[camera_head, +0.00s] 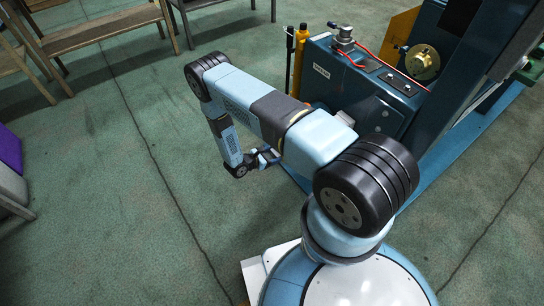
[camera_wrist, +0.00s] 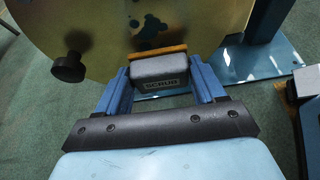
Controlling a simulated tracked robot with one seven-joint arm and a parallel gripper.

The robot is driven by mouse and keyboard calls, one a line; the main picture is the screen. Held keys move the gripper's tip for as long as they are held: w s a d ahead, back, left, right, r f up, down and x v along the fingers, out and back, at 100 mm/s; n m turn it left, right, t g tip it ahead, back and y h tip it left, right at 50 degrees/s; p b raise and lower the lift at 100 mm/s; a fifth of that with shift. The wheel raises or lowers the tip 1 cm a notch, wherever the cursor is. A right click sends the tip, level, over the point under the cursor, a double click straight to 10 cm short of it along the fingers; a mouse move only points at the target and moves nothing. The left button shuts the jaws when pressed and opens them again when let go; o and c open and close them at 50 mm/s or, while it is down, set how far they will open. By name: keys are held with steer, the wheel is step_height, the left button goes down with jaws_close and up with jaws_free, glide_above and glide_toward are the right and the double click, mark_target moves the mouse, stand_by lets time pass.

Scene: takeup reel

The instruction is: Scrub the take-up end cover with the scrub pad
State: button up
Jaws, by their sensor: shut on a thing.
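My gripper (camera_wrist: 160,76) is shut on the scrub pad (camera_wrist: 158,70), a grey block marked SCRUB with an orange-brown pad along its far side. One blue finger grips each side of it. The take-up end cover (camera_wrist: 110,32), a large yellowish disc with a black knob at its left, lies just beyond the pad. Dark blue stains (camera_wrist: 153,40) mark the disc right above the pad. I cannot tell if the pad touches the disc. In the head view my gripper (camera_head: 266,157) is small, left of the machine; pad and cover are not clearly seen there.
A blue base plate (camera_wrist: 262,62) lies right of the disc. A wooden bench (camera_head: 95,30) is at the back left. The green floor at left is largely clear.

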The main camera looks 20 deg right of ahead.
steer(key=shift+w+d+r, duration=0.1)
steer(key=shift+d+r, duration=0.2)
steer(key=shift+r, duration=0.2)
steer(key=shift+d+r, duration=0.2)
steer(key=shift+r, duration=0.1)
steer(key=shift+r, duration=0.1)
steer(key=shift+w+r, duration=0.1)
steer(key=shift+r, duration=0.15)
steer(key=shift+d+r, duration=0.1)
steer(key=shift+r, duration=1.95)
steer(key=shift+f, duration=0.15)
